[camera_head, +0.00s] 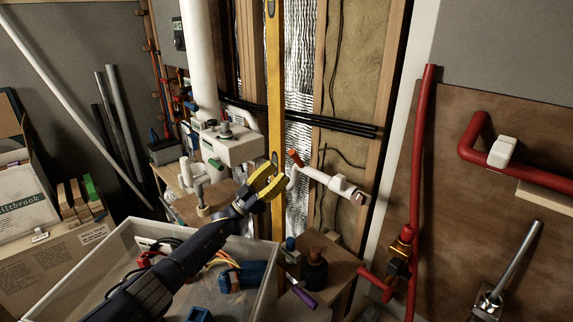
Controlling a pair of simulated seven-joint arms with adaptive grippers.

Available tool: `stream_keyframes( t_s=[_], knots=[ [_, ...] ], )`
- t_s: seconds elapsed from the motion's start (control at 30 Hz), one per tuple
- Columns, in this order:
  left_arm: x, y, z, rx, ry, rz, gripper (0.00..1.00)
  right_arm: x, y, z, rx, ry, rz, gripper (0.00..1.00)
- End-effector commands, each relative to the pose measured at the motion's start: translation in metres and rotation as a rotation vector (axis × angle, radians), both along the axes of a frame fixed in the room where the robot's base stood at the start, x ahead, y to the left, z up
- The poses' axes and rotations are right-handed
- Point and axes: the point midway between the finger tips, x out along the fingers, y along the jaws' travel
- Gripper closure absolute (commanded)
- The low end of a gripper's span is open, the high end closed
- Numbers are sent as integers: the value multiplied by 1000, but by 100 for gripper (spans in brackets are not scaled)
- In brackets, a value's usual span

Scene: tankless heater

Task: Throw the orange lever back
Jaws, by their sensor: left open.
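The orange lever (296,158) is a small orange-red handle. It stands tilted on the left part of a white pipe (330,180) in the middle of the head view. My left gripper (276,174) has yellow fingers and is open and empty. It appears just left of and below the lever, with a small gap between them in the picture. The depth between them is hard to judge. My right gripper is not in view.
A clear bin (92,274) of tools and fittings lies under my left arm. A yellow spirit level (273,80) stands upright behind the gripper. A white valve box (228,146) is to the left. A red pipe (419,160) with a brass valve (402,242) runs to the right.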

Motion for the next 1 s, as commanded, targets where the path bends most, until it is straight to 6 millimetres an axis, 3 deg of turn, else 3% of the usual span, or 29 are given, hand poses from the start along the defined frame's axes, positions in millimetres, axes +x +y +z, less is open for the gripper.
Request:
stream_keyframes(
  t_s=[0.3,0.73,0.87,1.0],
  knots=[
    [-14,23,-19,1,0,1,55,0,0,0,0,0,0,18],
    [-16,27,-22,0,0,0,53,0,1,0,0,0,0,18],
    [-14,27,-14,0,-10,0,68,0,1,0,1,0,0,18],
    [-6,29,18,1,-51,2,84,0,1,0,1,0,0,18]
  ],
)
